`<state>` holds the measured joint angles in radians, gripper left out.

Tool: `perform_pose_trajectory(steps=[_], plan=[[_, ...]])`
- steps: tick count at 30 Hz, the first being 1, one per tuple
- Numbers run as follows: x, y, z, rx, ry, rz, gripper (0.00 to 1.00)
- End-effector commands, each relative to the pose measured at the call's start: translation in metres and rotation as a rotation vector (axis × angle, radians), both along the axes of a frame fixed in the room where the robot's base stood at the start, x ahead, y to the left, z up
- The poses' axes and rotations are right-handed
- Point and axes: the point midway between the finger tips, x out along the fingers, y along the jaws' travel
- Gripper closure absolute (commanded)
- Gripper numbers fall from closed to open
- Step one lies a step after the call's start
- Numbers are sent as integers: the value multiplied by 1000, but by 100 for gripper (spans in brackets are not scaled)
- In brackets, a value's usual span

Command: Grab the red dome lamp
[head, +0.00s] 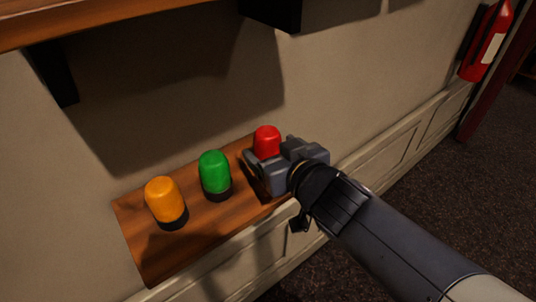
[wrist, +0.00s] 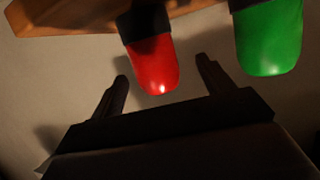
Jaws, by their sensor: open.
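The red dome lamp (head: 267,140) stands at the right end of a small wooden shelf (head: 140,254). Its lower part is hidden behind my gripper (head: 262,165) in the head view. In the wrist view the red dome lamp (wrist: 152,66) appears upside down, its dark base meeting the shelf (wrist: 80,17). My gripper (wrist: 165,82) is open there, one finger to each side of the dome's tip in the picture. I cannot tell whether either finger touches the lamp.
A green dome lamp (head: 214,172) stands left of the red one, and also shows in the wrist view (wrist: 270,40). An orange dome lamp (head: 163,199) is farther left. A wooden ledge (head: 110,17) is above. A fire extinguisher (head: 487,43) hangs at the far right.

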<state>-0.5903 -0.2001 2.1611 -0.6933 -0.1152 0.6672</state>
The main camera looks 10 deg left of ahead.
Motion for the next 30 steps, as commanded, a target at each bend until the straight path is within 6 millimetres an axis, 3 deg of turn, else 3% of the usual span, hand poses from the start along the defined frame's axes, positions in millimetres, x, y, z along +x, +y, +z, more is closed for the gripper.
perform_pose_trajectory(steps=[7,18,26,30], plan=[[11,7,-7,-1,1,0,24],[44,28,-23,0,0,1,24],[47,30,-22,1,-1,1,24],[46,30,-22,1,-1,0,33]])
